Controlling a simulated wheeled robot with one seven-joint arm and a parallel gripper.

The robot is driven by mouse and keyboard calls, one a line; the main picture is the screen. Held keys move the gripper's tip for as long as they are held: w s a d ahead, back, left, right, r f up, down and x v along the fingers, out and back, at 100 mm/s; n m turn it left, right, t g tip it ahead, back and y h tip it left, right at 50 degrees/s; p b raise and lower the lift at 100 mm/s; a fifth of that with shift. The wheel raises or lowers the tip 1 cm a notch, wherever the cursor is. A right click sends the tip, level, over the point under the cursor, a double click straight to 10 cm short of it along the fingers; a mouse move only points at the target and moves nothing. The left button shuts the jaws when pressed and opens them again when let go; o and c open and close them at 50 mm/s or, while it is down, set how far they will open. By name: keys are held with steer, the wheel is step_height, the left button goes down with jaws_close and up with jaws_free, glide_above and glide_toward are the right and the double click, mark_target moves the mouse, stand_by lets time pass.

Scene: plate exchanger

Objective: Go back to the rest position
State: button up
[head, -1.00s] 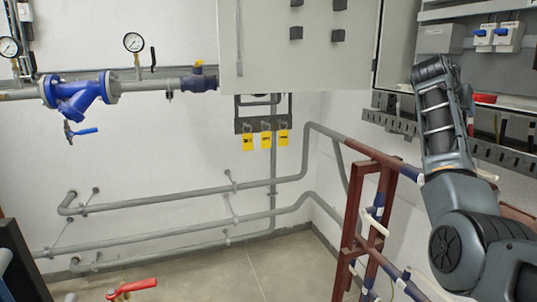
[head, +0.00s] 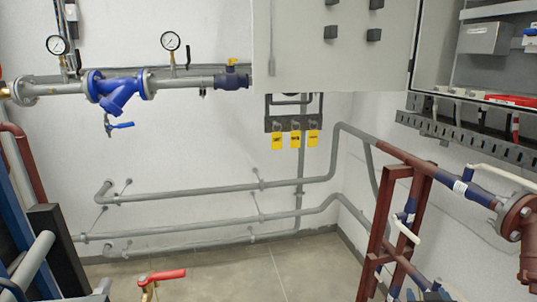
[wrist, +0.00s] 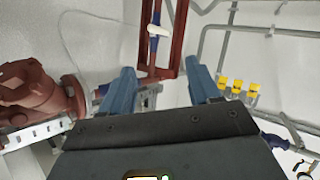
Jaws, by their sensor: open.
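My gripper (wrist: 162,84) shows in the wrist view, its two blue fingers spread apart with nothing between them. The dark gripper body fills the lower middle of that view. Beyond the fingers are a red-brown pipe frame (wrist: 178,38) and a grey wall pipe (wrist: 203,45). The gripper appears apart from them. In the head view my gripper is not visible. The task names no object to handle.
The red-brown frame (head: 375,235) stands at the right in the head view, beside a flanged pipe (head: 518,215). An open grey cabinet (head: 330,55) hangs above. Yellow tags (head: 295,140) hang below it. A red-handled valve (head: 160,276) is at the bottom. Some floor (head: 230,270) is clear.

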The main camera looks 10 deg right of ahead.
steer(key=s+a+f+n+t+y, duration=0.1)
steer(key=s+a+f+n+y, duration=0.15)
steer(key=s+a, duration=0.65)
steer(key=s+a+f+n+t+y, duration=0.1)
steer(key=s+a+y, duration=0.3)
steer(key=s, duration=0.9)
steer(key=s+a+r, duration=0.4)
steer(key=s+r, duration=0.2)
steer(key=s, duration=0.3)
steer(key=s+a+r+t+y, duration=0.1)
steer(key=s+a+r, duration=0.2)
steer(key=s+r, duration=0.4)
steer(key=shift+s+a+r, duration=0.3)
steer(key=shift+s+a, duration=0.05)
steer(key=shift+s, duration=0.7)
steer(key=shift+m, duration=0.25)
